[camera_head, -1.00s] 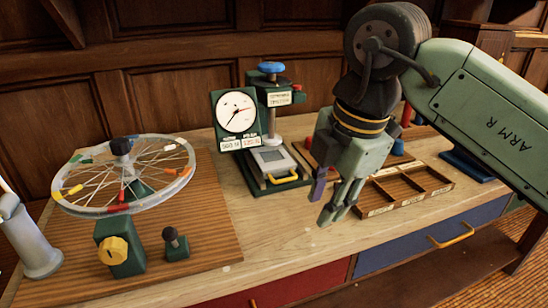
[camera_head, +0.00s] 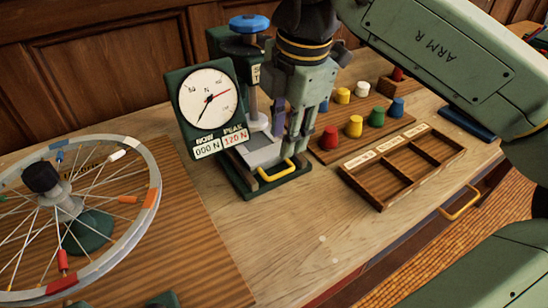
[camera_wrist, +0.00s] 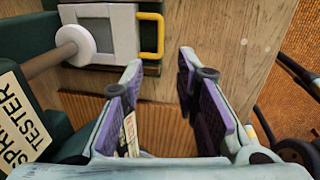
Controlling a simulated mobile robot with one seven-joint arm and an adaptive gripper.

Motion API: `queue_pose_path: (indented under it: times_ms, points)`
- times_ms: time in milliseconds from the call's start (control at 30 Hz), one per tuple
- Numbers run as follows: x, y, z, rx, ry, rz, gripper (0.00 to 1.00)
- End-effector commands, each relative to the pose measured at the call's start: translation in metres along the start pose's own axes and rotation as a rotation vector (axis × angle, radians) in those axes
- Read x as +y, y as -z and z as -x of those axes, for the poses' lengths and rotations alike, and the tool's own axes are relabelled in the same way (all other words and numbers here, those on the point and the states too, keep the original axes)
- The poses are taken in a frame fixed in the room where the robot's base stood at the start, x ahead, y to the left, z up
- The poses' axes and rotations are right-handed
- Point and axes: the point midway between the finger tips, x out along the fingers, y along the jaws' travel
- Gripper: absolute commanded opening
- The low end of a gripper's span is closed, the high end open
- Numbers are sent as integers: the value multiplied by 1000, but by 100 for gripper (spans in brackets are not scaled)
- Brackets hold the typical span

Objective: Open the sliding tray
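The sliding tray (camera_head: 262,152) is a light grey plate low in the green spring tester (camera_head: 240,187), with a yellow handle (camera_head: 277,172) on its front. In the wrist view the tray (camera_wrist: 103,35) is at top left, and its handle (camera_wrist: 151,35) stands just beyond the fingertips. My gripper (camera_head: 291,132) points down beside the tray, above and behind the handle in the head view. Its purple-padded fingers are apart with nothing between them in the wrist view (camera_wrist: 160,68). I cannot tell whether they touch the tester. The tray appears to be in.
A dial gauge (camera_head: 208,96) stands left of the tray. A spoked wheel (camera_head: 150,205) is at left. Colored pegs on a wooden board (camera_head: 330,152) and a divided wooden box (camera_head: 379,199) are close at right. The bench front (camera_head: 290,240) is clear.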

Motion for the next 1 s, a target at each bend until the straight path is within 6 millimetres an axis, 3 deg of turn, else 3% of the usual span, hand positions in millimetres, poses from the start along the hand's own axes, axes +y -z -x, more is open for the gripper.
queue_pose_path:
  times_ms: [300, 500, 900, 1000]
  points:
    - [0, 1, -58, 4, -1, 2, 28]
    - [1, 1, -84, 2, -2, 1, 28]
    - [1, 1, -94, 0, -3, 1, 28]
    - [0, 1, -94, 0, -3, 1, 22]
